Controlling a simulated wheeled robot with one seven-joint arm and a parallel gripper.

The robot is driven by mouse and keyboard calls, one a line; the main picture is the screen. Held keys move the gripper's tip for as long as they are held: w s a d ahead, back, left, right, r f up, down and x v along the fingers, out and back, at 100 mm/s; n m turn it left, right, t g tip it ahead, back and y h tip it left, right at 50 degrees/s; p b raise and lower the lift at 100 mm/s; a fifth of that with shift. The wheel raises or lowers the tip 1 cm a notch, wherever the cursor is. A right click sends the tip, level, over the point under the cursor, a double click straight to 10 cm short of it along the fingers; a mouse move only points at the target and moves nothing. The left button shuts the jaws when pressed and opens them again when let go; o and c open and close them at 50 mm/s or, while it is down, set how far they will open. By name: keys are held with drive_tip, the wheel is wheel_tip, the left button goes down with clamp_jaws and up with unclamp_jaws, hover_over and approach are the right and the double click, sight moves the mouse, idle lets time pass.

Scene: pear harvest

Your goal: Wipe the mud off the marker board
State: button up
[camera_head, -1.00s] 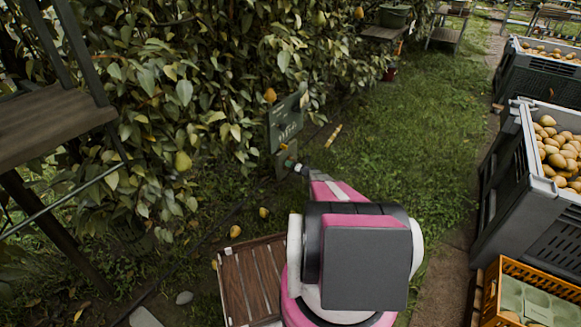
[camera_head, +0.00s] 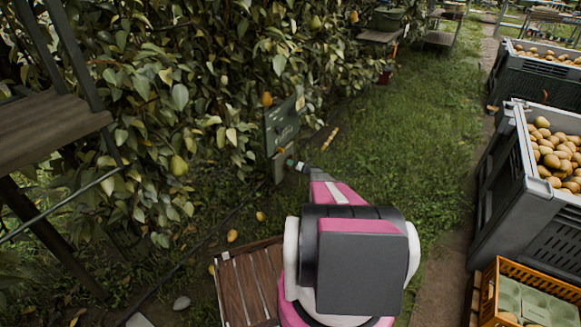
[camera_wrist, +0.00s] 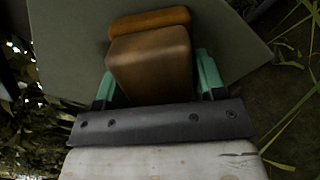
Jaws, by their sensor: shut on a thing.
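The marker board (camera_head: 283,124) is a dark green panel on a short post, standing at the edge of the leafy hedge. A grey-green panel, apparently this board, fills the upper middle of the wrist view (camera_wrist: 65,50). My gripper (camera_wrist: 155,78) has teal fingers, shut on a brown block (camera_wrist: 150,62) with an orange layer at its far side. The block is in front of the panel; I cannot tell whether it touches. In the head view my gripper (camera_head: 290,163) is at the board's lower edge. I cannot make out mud clearly.
A slatted wooden crate (camera_head: 250,285) stands on the ground left of my arm. Grey bins of pears (camera_head: 520,190) and an orange crate (camera_head: 490,290) line the right side. A wooden shelf (camera_head: 45,125) stands at left. Grass (camera_head: 400,140) beyond the board is open.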

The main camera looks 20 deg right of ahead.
sight(283, 166)
drive_tip(key=shift+w+d, duration=0.65)
drive_tip(key=shift+d, duration=0.1)
drive_tip(key=shift+s, duration=0.1)
drive_tip(key=shift+s+a, duration=0.8)
drive_tip(key=shift+a, duration=0.3)
drive_tip(key=shift+s+a, duration=0.8)
drive_tip(key=shift+a, duration=0.3)
drive_tip(key=shift+s+a, duration=0.8)
drive_tip(key=shift+a, duration=0.3)
drive_tip(key=shift+d+r, duration=0.1)
drive_tip(key=shift+r, duration=0.4)
drive_tip(key=shift+w+d, duration=1.2)
drive_tip(key=shift+d, duration=0.25)
drive_tip(key=shift+w+d, duration=0.65)
drive_tip(key=shift+d, duration=0.25)
drive_tip(key=shift+w+d, duration=0.65)
drive_tip(key=shift+d, duration=0.2)
drive_tip(key=shift+w, duration=0.1)
drive_tip(key=shift+a, duration=0.1)
